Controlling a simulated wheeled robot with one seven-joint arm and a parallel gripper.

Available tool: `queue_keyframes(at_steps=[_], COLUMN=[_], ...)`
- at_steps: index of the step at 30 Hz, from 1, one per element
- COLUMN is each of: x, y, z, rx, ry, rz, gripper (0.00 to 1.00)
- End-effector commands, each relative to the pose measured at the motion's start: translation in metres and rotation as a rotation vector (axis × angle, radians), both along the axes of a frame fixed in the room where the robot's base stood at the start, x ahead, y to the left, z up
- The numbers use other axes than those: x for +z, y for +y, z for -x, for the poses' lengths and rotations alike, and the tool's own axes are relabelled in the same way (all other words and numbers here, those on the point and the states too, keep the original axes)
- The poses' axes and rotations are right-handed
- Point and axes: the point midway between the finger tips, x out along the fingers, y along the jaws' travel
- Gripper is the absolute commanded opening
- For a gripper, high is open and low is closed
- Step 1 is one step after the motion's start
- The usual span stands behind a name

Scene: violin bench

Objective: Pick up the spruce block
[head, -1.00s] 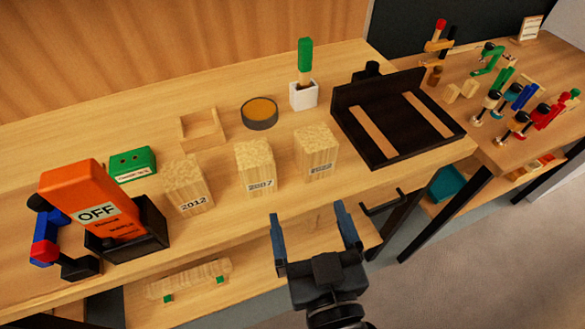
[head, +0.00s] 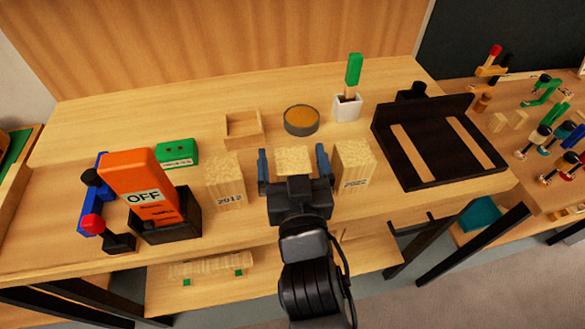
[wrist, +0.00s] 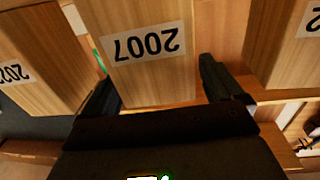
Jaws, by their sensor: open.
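Three pale wooden blocks with year labels stand in a row on the bench. The left one, marked 2012 (head: 225,180), and the right one (head: 355,166) flank the middle one (head: 294,160). The middle block reads 2007 in the wrist view (wrist: 140,50), upside down there. My gripper (head: 293,168) is open, with one finger on each side of the middle block. In the wrist view the fingers (wrist: 155,95) straddle its lower part in the picture; I cannot tell whether they touch it. My gripper hides most of the block's front in the head view.
An orange OFF block (head: 140,185) in a black holder stands left. Behind are a green box (head: 177,152), an empty wooden tray (head: 243,128), a round tin (head: 301,120) and a white cup (head: 346,108). A black stand (head: 440,145) is at right.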

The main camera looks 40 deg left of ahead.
Motion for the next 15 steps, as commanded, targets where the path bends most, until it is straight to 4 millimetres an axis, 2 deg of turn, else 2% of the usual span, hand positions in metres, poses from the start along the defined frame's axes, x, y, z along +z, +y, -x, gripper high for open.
queue_keyframes(at_steps=[7, 15], x=[-0.0008, -0.0007], y=[0.0012, 0.001], z=[-0.0014, -0.0014], rx=[0.0, 0.0], ry=[0.001, 0.001], rz=[0.001, 0.001], gripper=[0.94, 0.69])
